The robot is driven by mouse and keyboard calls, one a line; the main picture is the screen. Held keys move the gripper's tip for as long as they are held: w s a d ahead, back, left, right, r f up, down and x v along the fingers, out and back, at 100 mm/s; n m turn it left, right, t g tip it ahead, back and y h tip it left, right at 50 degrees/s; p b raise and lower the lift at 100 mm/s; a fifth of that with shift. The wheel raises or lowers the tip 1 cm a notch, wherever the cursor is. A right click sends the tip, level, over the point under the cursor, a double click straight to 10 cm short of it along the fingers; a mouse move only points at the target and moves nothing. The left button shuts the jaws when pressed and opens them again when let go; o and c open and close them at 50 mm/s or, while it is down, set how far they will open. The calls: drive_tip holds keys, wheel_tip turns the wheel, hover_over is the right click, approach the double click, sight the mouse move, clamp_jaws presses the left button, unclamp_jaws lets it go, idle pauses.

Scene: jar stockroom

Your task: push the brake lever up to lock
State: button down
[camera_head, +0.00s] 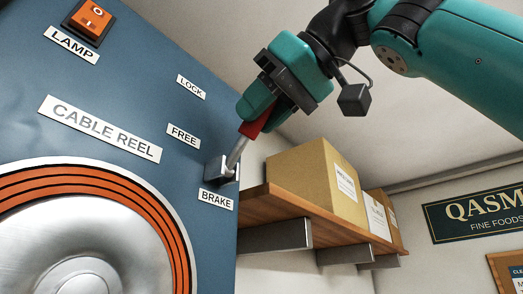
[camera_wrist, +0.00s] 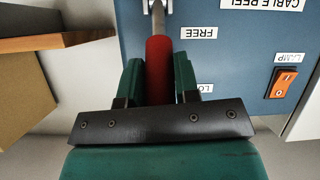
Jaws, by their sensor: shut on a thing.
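The brake lever has a red grip (camera_head: 256,123) and a metal shaft (camera_head: 237,153) that rises from a grey bracket (camera_head: 222,170) on the blue cable reel panel (camera_head: 130,95). In the head view the lever tilts up and to the right, out from the panel. My gripper (camera_head: 258,106) is shut on the red grip. In the wrist view the red grip (camera_wrist: 158,68) lies between the two green fingers. The LOCK label (camera_head: 191,87) is above the FREE label (camera_head: 183,136), and the BRAKE label (camera_head: 215,199) is below the bracket.
An orange lamp switch (camera_head: 90,20) is at the panel's top left. The orange-rimmed cable reel (camera_head: 90,250) is at lower left. A wooden shelf (camera_head: 300,215) with cardboard boxes (camera_head: 312,175) stands to the right of the panel. A QASM sign (camera_head: 475,210) hangs on the wall.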

drive_tip(key=shift+f+g, duration=0.1)
drive_tip(key=shift+g, duration=0.2)
drive_tip(key=c, duration=0.9)
unclamp_jaws()
drive_tip(key=shift+o, duration=0.2)
drive_tip(key=shift+d, duration=0.15)
